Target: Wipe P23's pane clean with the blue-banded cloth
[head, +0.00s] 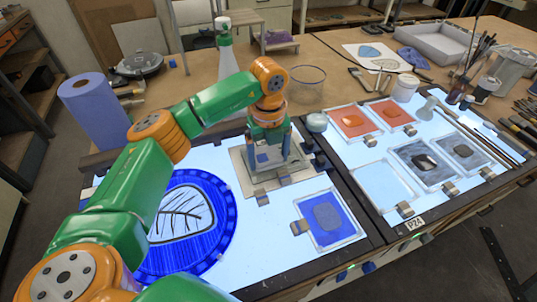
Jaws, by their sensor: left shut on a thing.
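My left gripper (268,158) points down over the left light table. It is shut on a pale thing with blue on it, which seems to be the blue-banded cloth; the fingers hide most of it. A pale square frame (307,186) lies right under the gripper, and its middle is hidden. I cannot tell whether the held thing touches it. A blue pane (350,227) with a greyish blotch lies in front and to the right. No P23 label is readable; the right light table carries a P24 label (415,223). My right gripper is not in view.
A round blue glass with a leaf drawing (185,232) lies left, partly behind my arm. The right light table holds a clear pane (383,186), orange panes (355,122) and grey panes (408,153). A paper roll (92,108), spray bottle (224,50) and glass beaker (305,85) stand behind.

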